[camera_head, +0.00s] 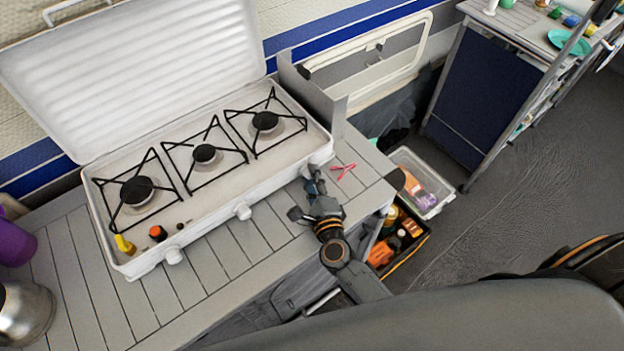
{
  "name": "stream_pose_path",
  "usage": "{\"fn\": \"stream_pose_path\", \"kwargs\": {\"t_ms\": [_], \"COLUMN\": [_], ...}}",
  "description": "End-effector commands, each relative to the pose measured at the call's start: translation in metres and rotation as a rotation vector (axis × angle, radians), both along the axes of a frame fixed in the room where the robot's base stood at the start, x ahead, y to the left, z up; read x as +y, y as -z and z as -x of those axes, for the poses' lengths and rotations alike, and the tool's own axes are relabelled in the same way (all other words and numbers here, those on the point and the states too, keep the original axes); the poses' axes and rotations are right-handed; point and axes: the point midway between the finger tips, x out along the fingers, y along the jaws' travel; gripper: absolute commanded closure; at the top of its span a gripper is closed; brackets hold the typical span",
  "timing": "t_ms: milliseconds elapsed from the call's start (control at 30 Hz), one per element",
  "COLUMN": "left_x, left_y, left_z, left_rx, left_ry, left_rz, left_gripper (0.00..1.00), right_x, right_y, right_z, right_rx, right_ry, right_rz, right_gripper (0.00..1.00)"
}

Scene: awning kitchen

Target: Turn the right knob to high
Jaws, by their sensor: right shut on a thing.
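The white camping stove (290,165) stands open on the slatted table, with three burners and a row of white knobs along its front. The left knob (173,256) and the middle knob (243,210) are in plain view. The right knob is at the stove's front right, hidden behind my right gripper (311,181). My right gripper reaches the stove front there and is shut on the right knob. The knob's setting cannot be read. My left gripper is not in view.
Red tongs or a peg (343,171) lie on the table just right of my gripper. A purple cup (16,246) and a metal pot (24,312) stand at the left. A clear bin (428,207) and a dark crate (408,254) of bottles stand on the floor beyond the table's right end.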

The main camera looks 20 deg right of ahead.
Motion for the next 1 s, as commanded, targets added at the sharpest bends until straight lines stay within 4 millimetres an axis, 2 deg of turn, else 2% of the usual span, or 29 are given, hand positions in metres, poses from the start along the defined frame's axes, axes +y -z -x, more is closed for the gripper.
{"fn": "stream_pose_path", "kwargs": {"t_ms": [367, 400, 500, 833, 1000], "left_x": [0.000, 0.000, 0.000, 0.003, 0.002], "left_y": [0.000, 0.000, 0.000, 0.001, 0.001], "left_z": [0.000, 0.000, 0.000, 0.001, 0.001], "left_rx": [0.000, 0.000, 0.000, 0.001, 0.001], "left_ry": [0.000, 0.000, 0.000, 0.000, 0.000], "left_rz": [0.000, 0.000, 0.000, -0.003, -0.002], "left_gripper": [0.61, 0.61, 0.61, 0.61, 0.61], "right_x": [0.001, 0.001, 0.000, 0.000, 0.001], "right_y": [0.000, 0.000, 0.000, 0.001, 0.000], "right_z": [0.000, 0.000, 0.000, 0.002, 0.018], "right_rx": [-0.001, -0.001, -0.001, 0.001, 0.003], "right_ry": [-0.001, -0.001, -0.001, -0.001, -0.002], "right_rz": [0.004, 0.004, 0.004, 0.004, 0.005], "right_gripper": [1.00, 0.68, 0.48, 0.48, 0.48]}}
